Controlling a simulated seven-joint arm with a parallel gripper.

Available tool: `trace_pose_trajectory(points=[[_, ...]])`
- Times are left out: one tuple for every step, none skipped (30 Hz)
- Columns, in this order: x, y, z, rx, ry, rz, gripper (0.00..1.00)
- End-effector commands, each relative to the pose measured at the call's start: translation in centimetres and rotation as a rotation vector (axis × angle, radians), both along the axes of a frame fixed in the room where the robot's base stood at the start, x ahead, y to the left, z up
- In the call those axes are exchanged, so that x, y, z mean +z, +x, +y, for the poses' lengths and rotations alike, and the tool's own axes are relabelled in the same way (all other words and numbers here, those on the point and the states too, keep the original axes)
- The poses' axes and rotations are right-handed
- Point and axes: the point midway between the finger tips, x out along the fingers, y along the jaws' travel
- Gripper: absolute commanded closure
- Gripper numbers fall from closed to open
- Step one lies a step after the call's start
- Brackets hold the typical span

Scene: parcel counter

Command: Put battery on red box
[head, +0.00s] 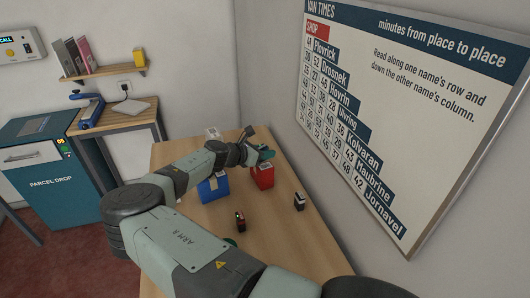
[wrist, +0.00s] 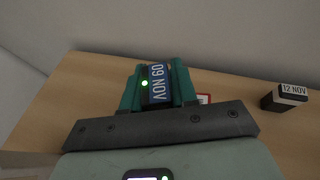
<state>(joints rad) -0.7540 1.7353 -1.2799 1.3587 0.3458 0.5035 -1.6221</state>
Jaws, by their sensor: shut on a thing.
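My gripper (wrist: 157,72) is shut on a battery (wrist: 158,88) with a blue "09 NOV" label and a lit green light, seen between its teal fingers in the wrist view. In the head view my gripper (head: 264,154) is above the red box (head: 263,179), near its top. The held battery is hard to make out there, and I cannot tell if it touches the box.
A blue box (head: 213,188) stands left of the red one. A black-and-white battery marked "12 NOV" (wrist: 286,97) stands to the right; it also shows in the head view (head: 299,202). Another dark battery (head: 240,221) stands nearer. A white object (head: 212,133) is at the back.

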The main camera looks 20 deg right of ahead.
Motion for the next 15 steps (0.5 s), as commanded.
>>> trace_pose_trajectory(points=[[0.04, 0.03, 0.01, 0.000, -0.001, -0.001, 1.00], [0.05, 0.03, 0.01, 0.000, 0.000, -0.001, 1.00], [0.06, 0.03, 0.01, 0.000, 0.000, -0.001, 1.00], [0.06, 0.03, 0.01, 0.000, 0.000, -0.001, 1.00], [0.06, 0.02, 0.00, 0.000, 0.000, -0.001, 1.00], [0.05, 0.02, 0.01, 0.000, 0.000, -0.001, 1.00], [0.01, 0.02, 0.00, 0.000, 0.000, -0.001, 1.00], [-0.06, 0.02, 0.01, 0.000, 0.000, 0.000, 1.00], [-0.19, 0.01, 0.01, 0.000, 0.000, 0.000, 1.00], [-0.29, 0.01, 0.01, 0.000, 0.001, 0.000, 1.00], [-0.30, 0.01, 0.01, 0.000, 0.001, 0.000, 0.69], [-0.29, 0.01, 0.01, 0.000, 0.001, 0.000, 0.63], [-0.29, 0.01, 0.01, 0.000, 0.001, 0.000, 0.59], [-0.28, 0.01, 0.01, 0.000, 0.001, 0.000, 0.54], [-0.28, 0.01, 0.01, 0.000, 0.001, 0.000, 0.48]])
